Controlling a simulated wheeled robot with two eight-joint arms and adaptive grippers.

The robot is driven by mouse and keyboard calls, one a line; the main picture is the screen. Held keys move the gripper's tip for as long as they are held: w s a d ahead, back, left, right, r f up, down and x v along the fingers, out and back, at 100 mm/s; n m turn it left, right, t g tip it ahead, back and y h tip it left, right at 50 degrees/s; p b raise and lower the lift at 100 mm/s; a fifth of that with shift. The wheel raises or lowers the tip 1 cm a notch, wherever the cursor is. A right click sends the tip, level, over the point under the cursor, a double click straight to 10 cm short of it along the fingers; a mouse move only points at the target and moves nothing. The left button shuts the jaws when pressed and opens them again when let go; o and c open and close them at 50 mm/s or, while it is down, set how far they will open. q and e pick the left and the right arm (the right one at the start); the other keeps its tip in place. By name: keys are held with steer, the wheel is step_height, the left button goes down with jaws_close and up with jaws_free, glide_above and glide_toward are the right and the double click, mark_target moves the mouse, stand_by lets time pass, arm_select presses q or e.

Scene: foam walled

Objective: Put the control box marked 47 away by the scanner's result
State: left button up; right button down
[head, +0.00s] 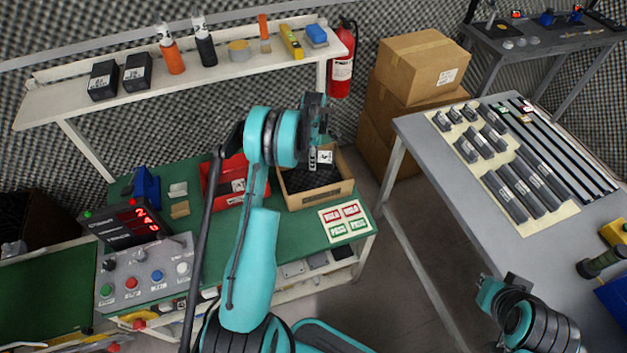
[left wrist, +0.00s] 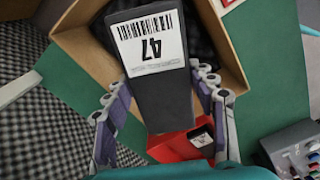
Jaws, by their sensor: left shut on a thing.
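The control box marked 47 (left wrist: 158,95) is dark grey with a white barcode label in the left wrist view. My left gripper (left wrist: 160,110) is shut on it, one finger on each side. In the head view the left gripper (head: 313,140) is over the wooden tray (head: 318,200) with a dark lining; the arm hides most of the box. I cannot tell whether the box touches the tray. A red bin (head: 212,190) beside it holds a dark labelled box. A display unit (head: 133,222) shows red digits. My right gripper (head: 495,290) is at the lower right, its fingers unclear.
A card with red and green labels (head: 345,222) lies right of the tray. A button panel (head: 145,275) is at the left. A shelf (head: 60,105) with bottles and dark boxes runs behind. A grey table (head: 430,190) with metal parts stands right, across a floor gap.

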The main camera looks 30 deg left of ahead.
arm_select(q)
step_height(320, 180, down, 10)
steer(key=b, duration=0.3)
steer(key=shift+a+r, duration=0.1)
steer(key=shift+r, duration=0.05)
steer(key=shift+f+b, duration=0.6)
steer(key=shift+f, duration=0.1)
steer(key=o, duration=1.6)
steer(key=shift+r, duration=0.15)
